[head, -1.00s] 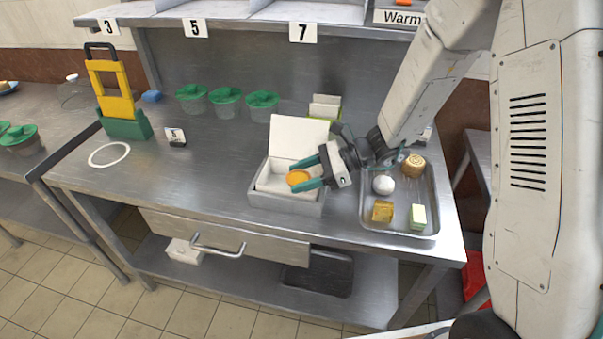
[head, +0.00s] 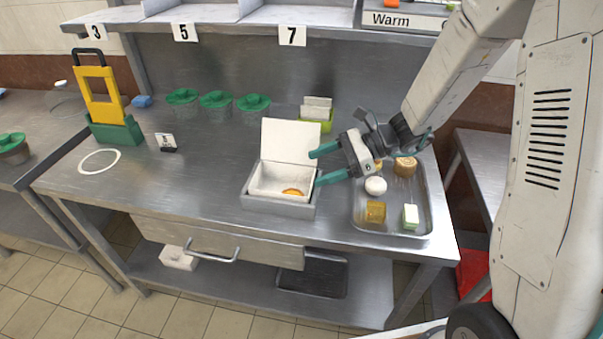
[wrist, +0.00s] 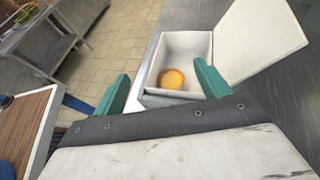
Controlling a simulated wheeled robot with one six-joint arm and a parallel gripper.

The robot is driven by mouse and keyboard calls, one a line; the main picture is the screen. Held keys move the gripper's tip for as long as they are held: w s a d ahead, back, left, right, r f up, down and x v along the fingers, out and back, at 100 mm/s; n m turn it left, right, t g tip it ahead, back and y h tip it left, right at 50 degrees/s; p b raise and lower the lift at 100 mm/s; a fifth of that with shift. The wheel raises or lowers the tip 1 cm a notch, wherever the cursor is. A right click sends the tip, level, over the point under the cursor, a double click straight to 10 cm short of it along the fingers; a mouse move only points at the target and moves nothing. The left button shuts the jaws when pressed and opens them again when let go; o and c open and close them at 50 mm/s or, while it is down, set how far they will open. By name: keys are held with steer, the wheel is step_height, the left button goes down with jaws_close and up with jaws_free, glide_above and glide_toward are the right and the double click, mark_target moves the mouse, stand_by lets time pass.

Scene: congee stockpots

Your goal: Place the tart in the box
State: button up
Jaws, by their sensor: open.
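The orange-yellow tart (head: 292,192) lies inside the white box (head: 264,182), at its right end near the front wall. The box stands on the steel table with its lid (head: 291,141) raised at the back. In the wrist view the tart (wrist: 172,79) rests on the floor of the box (wrist: 193,45). My gripper (head: 319,166) is open and empty, above and to the right of the box, with its green fingers apart. It does not touch the tart. In the wrist view the gripper (wrist: 162,82) also shows its fingers spread.
Green-lidded containers (head: 216,100) stand behind.

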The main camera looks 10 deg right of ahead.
steer(key=s+d+r+n+h, duration=0.4)
steer(key=s+r+n, duration=0.1)
steer(key=s, duration=0.3)
steer(key=s+d+r+n+h, duration=0.4)
steer(key=s+n, duration=0.3)
steer(key=s, duration=0.2)
steer(key=s+d+r+n+t+h, duration=0.1)
steer(key=s+d+r+n+h, duration=0.4)
steer(key=s, duration=0.3)
steer(key=shift+s+r+n, duration=0.2)
steer(key=shift+r+n, duration=0.35)
steer(key=shift+n, duration=0.15)
